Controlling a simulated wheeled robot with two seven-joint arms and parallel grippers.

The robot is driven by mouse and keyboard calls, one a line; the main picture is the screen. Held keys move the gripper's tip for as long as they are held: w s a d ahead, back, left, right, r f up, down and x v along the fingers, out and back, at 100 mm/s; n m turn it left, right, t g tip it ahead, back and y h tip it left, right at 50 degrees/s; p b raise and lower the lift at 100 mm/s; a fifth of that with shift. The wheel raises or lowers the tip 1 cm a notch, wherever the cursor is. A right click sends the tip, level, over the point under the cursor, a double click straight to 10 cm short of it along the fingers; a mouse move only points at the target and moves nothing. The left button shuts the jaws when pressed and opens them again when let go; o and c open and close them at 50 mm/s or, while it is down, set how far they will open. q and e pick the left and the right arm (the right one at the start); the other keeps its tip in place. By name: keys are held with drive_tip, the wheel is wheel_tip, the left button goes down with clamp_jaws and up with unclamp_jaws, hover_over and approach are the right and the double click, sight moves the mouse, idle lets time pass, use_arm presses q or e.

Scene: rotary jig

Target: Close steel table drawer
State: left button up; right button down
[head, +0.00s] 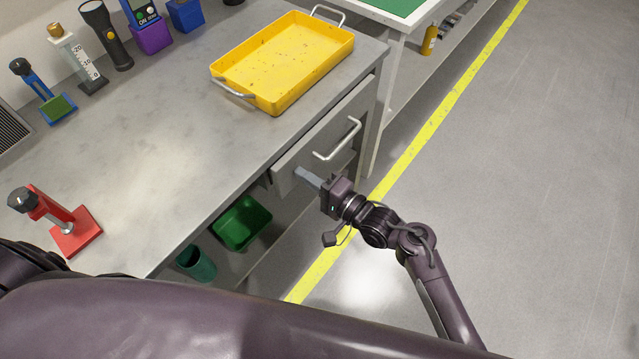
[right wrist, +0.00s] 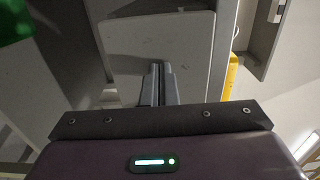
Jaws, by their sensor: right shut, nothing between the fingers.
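The steel table drawer (head: 318,141) is set under the tabletop near its right end, with a pale bar handle (head: 338,140) on its front. The front looks nearly in line with the table's edge; whether a small gap is left I cannot tell. My right gripper (head: 303,175) is shut and empty, with its fingertips at the lower left part of the drawer front. In the right wrist view the shut fingers (right wrist: 158,85) point at the drawer's grey panel (right wrist: 160,45); they look touching or very close. My left gripper is not in view.
A yellow tray (head: 285,60) stands on the steel tabletop (head: 150,140) above the drawer. A red clamp-like fixture (head: 75,230) stands at the near left. A green bin (head: 241,222) and a teal cup (head: 196,263) are below. The floor to the right is clear.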

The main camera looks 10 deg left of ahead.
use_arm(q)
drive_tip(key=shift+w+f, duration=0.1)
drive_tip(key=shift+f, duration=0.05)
use_arm(e)
drive_tip(key=shift+x, duration=1.2)
drive_tip(key=shift+r, duration=0.25)
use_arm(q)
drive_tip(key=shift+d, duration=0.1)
